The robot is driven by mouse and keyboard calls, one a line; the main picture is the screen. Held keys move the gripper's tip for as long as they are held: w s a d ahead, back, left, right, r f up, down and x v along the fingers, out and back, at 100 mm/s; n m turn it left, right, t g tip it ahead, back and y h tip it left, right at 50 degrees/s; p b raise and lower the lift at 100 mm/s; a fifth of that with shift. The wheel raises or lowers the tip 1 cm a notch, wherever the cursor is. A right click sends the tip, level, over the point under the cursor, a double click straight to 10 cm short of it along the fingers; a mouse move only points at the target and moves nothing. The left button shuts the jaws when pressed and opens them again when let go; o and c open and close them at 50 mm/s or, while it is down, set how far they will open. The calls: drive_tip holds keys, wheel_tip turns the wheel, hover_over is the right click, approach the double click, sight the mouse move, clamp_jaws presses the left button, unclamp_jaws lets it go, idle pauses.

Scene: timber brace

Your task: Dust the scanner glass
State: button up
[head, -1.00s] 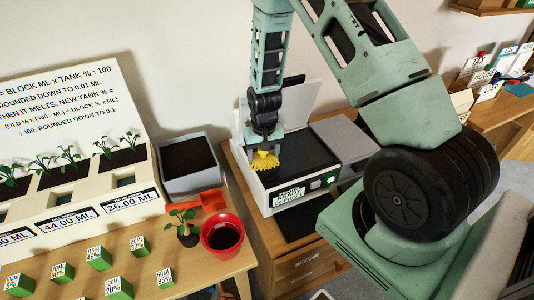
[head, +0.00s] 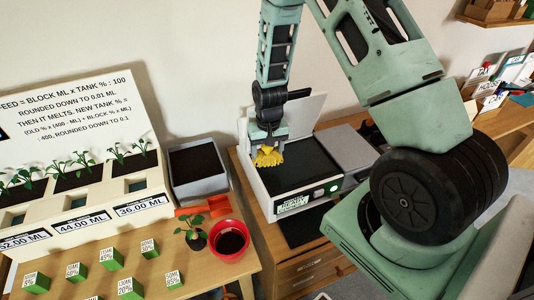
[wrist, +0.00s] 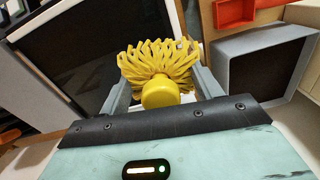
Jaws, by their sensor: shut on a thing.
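The scanner (head: 262,190) stands on a wooden cabinet with its lid (head: 302,116) raised at the back. Its dark glass (head: 305,165) faces up, and a green light shows on its front. My gripper (head: 268,142) is shut on a yellow duster (head: 268,157), which hangs at the left end of the glass. In the wrist view the duster (wrist: 158,62) spreads its yellow loops between my two fingers, with the dark glass (wrist: 75,50) beside it. I cannot tell whether the loops touch the glass.
A grey bin (head: 198,168), an orange tray (head: 205,208), a red pot (head: 229,240) and a seedling (head: 195,232) stand left of the scanner. A planter board (head: 80,195) and several green blocks (head: 130,288) are further left. A grey panel (head: 346,148) adjoins the scanner's right.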

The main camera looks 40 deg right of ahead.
drive_tip(key=shift+r, duration=0.15)
drive_tip(key=shift+d+r+p, duration=0.1)
drive_tip(key=shift+r+p, duration=1)
drive_tip(key=shift+r, duration=0.4)
drive_tip(key=shift+w, duration=0.1)
